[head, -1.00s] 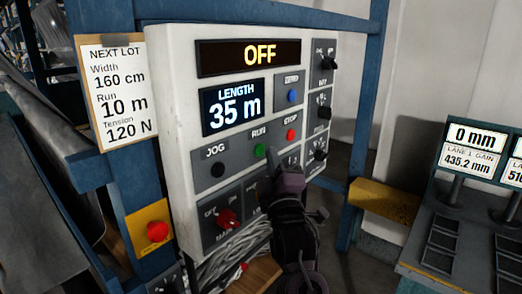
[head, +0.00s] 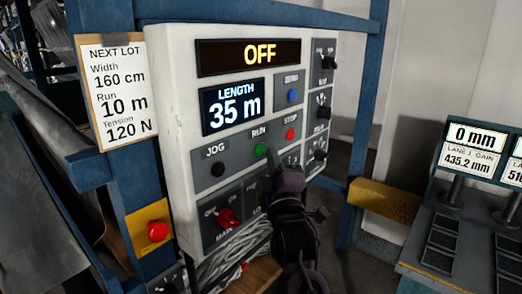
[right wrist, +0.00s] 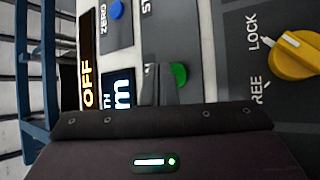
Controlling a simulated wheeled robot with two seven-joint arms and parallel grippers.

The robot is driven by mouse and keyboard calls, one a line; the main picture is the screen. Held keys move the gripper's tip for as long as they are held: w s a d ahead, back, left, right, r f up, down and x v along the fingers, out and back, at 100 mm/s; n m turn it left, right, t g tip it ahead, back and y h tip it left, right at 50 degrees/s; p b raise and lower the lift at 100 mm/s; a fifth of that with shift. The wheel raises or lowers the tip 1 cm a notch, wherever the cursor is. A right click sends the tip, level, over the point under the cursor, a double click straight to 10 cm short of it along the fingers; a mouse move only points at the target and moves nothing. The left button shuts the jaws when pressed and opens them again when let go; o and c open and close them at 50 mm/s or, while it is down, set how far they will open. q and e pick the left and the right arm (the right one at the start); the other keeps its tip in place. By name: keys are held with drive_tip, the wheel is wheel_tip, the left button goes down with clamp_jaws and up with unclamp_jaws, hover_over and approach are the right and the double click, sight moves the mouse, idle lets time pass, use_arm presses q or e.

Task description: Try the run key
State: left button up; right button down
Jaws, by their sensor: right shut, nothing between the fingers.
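The green run key (head: 261,151) is on the white control panel (head: 172,110), under the label RUN. It also shows in the right wrist view (right wrist: 179,75). My right gripper (head: 270,160) is shut and empty, its tips just below and right of the run key. In the right wrist view its fingers (right wrist: 158,85) overlap the key's edge; I cannot tell whether they touch it. The top display (head: 250,56) reads OFF. The length display (head: 234,106) reads 35 m. My left gripper is not in view.
Near the run key are the red stop key (head: 291,134), blue zero key (head: 292,96) and black jog key (head: 217,170). A red main switch (head: 228,218) sits lower down. A yellow lock knob (right wrist: 297,55) is near my right gripper. A note (head: 117,95) hangs at left.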

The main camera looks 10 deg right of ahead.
drive_tip(key=shift+w+a, duration=0.1)
idle(0.7)
drive_tip(key=shift+w+a, duration=0.2)
drive_tip(key=shift+w, duration=0.05)
drive_tip(key=shift+w+a+p, duration=0.25)
drive_tip(key=shift+w+p, duration=0.05)
drive_tip(key=shift+p, duration=0.1)
idle(0.7)
idle(0.3)
drive_tip(key=shift+s+d, duration=0.5)
drive_tip(key=shift+s, duration=0.15)
drive_tip(key=s+d, duration=0.1)
drive_tip(key=s, duration=0.1)
drive_tip(key=s+d+p, duration=0.1)
drive_tip(key=s+d, duration=0.1)
idle(0.4)
